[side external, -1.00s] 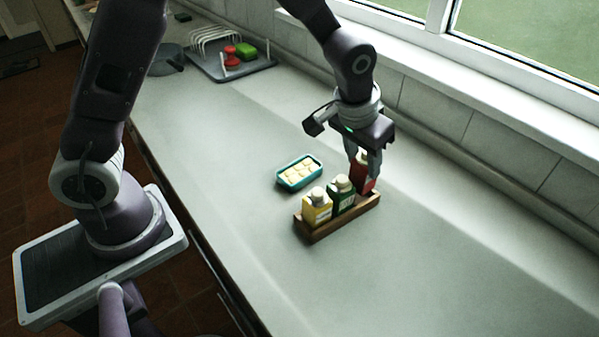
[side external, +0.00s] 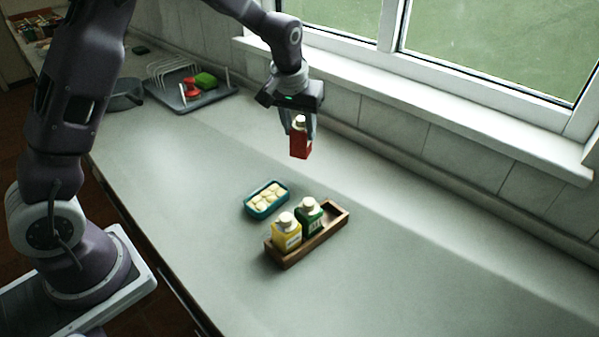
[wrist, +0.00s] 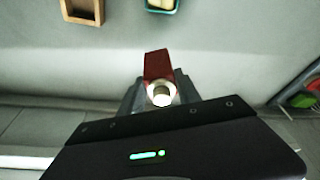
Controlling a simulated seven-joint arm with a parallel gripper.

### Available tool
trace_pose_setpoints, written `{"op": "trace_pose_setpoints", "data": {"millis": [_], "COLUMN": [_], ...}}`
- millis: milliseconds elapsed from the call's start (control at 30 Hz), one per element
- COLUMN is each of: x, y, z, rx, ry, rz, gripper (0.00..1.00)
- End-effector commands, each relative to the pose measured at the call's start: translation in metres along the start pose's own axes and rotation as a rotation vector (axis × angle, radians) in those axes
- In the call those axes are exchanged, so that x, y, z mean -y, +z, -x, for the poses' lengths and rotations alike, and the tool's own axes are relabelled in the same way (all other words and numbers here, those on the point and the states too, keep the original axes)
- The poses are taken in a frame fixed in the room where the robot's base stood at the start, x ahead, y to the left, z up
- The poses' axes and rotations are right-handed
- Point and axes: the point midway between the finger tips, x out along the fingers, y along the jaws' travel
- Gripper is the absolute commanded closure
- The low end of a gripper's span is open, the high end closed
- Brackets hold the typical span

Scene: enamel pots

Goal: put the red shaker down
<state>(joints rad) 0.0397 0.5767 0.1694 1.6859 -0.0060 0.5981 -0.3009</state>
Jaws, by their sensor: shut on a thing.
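The red shaker (side external: 300,141) is a red box shape with a pale cap. My gripper (side external: 301,130) is shut on it and holds it upright in the air above the counter, behind the wooden rack. In the wrist view the red shaker (wrist: 157,66) sits between the fingers of my gripper (wrist: 160,92), its cap towards the camera. The wooden rack (side external: 336,219) holds a yellow shaker (side external: 287,236) and a green shaker (side external: 309,217). Its right end is empty. The rack's empty end (wrist: 82,19) also shows in the wrist view.
A teal dish (side external: 262,208) with pale pieces stands left of the rack. A grey drying tray (side external: 190,100) with a wire rack, a red item and a green sponge (side external: 205,80) is at the back left. Wall and window sill run behind. Counter under the shaker is bare.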

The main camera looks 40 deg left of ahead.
Motion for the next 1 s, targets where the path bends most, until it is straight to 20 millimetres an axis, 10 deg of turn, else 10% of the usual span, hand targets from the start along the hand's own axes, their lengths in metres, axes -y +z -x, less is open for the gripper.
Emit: {"op": "trace_pose_setpoints", "data": {"millis": [400,767,800,1000], "x": [0.000,-0.001,-0.001,-0.001], "y": [0.024,0.025,0.025,0.025], "z": [-0.074,-0.078,-0.078,-0.078], "rx": [0.002,0.000,0.000,0.000], "ry": [0.000,0.001,0.001,0.001], "rz": [-0.001,-0.002,-0.002,-0.002], "gripper": [0.93,0.93,0.54,0.39]}}
